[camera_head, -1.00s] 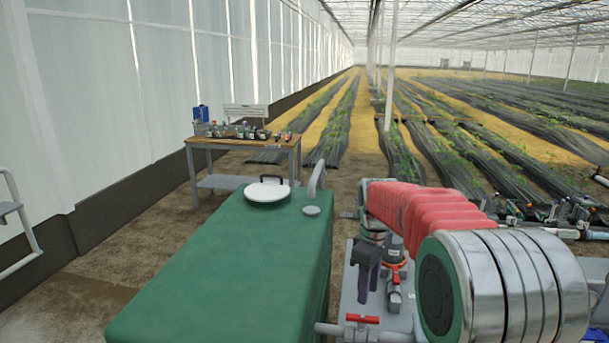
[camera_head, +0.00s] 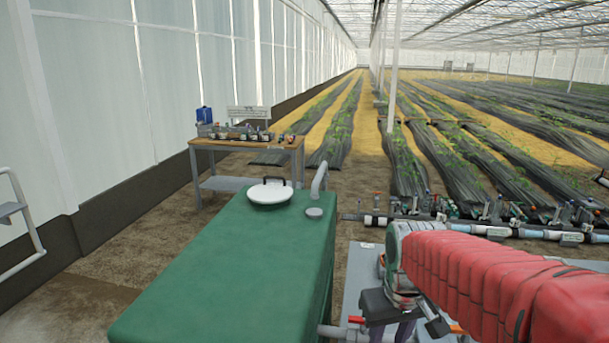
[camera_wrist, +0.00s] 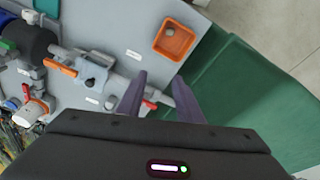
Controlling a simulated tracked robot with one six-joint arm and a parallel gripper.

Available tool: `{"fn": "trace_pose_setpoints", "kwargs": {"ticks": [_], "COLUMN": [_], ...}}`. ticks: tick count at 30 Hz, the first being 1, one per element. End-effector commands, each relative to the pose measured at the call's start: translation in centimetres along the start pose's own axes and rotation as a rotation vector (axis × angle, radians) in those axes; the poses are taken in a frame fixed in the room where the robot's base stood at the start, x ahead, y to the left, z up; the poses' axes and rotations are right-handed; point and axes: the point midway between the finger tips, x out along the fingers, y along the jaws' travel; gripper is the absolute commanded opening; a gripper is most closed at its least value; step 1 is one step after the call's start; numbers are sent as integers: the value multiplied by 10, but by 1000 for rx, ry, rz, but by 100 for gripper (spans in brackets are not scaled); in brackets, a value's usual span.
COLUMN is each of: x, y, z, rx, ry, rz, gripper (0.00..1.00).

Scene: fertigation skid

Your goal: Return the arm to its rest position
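My gripper (camera_wrist: 160,76) shows in the wrist view with two dark purple fingers apart and nothing between them. It hangs over the grey skid panel (camera_wrist: 125,25), near the edge of the green tank (camera_wrist: 245,85). In the head view my gripper is at the bottom, right of the tank (camera_head: 215,270), and its fingertips are cut off by the frame. My red-sleeved arm reaches in from the right edge and bends down to the gripper, hiding part of the skid panel (camera_head: 362,270).
Below the gripper are an orange tray (camera_wrist: 175,38), a valve with an orange handle (camera_wrist: 60,67) and a red handle (camera_wrist: 148,104). A pipe row (camera_head: 480,228) runs behind the arm. A workbench (camera_head: 245,145) with bottles stands beyond the tank. The tank has a white lid (camera_head: 270,192).

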Motion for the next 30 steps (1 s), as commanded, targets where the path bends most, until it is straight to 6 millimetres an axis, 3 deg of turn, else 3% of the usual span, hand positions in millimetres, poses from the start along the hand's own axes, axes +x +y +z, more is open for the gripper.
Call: {"fn": "trace_pose_setpoints", "kwargs": {"ticks": [18, 30], "x": [-23, -44], "y": [-16, -23], "z": [91, 127], "rx": [161, 157], "ry": [143, 258], "rz": [10, 19], "gripper": [33, 33]}}
